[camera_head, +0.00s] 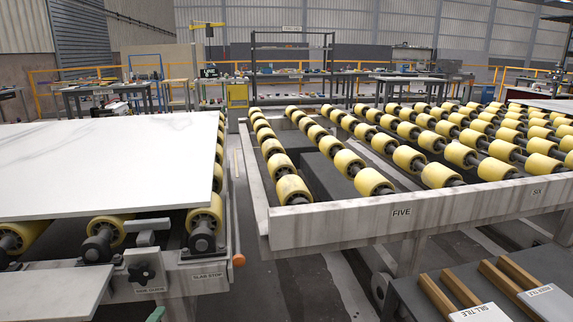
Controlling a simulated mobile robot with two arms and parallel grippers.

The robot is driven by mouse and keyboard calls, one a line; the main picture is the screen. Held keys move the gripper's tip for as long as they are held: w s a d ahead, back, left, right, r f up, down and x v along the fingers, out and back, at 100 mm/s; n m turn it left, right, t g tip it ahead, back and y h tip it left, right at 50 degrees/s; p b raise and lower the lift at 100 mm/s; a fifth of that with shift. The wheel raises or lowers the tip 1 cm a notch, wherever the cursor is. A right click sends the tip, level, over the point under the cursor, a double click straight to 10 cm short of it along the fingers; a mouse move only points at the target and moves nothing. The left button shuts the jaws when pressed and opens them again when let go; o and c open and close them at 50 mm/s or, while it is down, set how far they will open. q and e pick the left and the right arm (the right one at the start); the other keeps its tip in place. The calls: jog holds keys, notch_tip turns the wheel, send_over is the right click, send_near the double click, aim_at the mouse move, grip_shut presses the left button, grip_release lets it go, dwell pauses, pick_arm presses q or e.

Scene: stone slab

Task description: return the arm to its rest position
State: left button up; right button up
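Neither of my grippers can be made out in the head view, and no arm of mine shows clearly. A large pale stone slab (110,165) lies flat on a roller bed at the left. Its right edge rests over yellow rollers (205,217). A black knob (140,272) and an orange-tipped lever (238,260) are on the front of this bed. A small green part (155,314) shows at the bottom edge; I cannot tell what it is.
A roller table with a front rail (340,222) marked FIVE and SIX fills the right. A gap of floor (247,240) separates it from the slab's bed. A dark bench (425,285) with wooden strips and white tiles (480,312) is at bottom right. Shelving (290,72) stands behind.

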pick_arm(q)
jog(key=s+d+f+m+g+h, duration=0.1)
jog(key=s+d+f+m+g, duration=0.3)
jog(key=s+d+f+m, duration=0.35)
jog(key=s+d+f+m+g+h, duration=0.2)
jog(key=s+d+f+m+g, duration=0.25)
jog(key=s+f, duration=0.5)
jog(key=s+d+f+m+g+y, duration=0.2)
jog(key=s+f+m+g, duration=0.2)
jog(key=s+f+m, duration=0.65)
jog(key=s+a+f+n+g+p, duration=0.1)
jog(key=s+a+g+p, duration=0.1)
jog(key=s+p, duration=1.4)
jog(key=s+a, duration=0.1)
jog(key=s, duration=0.6)
jog(key=shift+a+n, duration=0.15)
jog(key=shift+n, duration=0.2)
pick_arm(e)
jog(key=s+d+g, duration=0.1)
jog(key=s+d, duration=0.2)
jog(key=s, duration=1.4)
jog(key=shift+s+f, duration=0.2)
jog(key=shift+f, duration=0.2)
pick_arm(q)
jog(key=shift+s, duration=0.1)
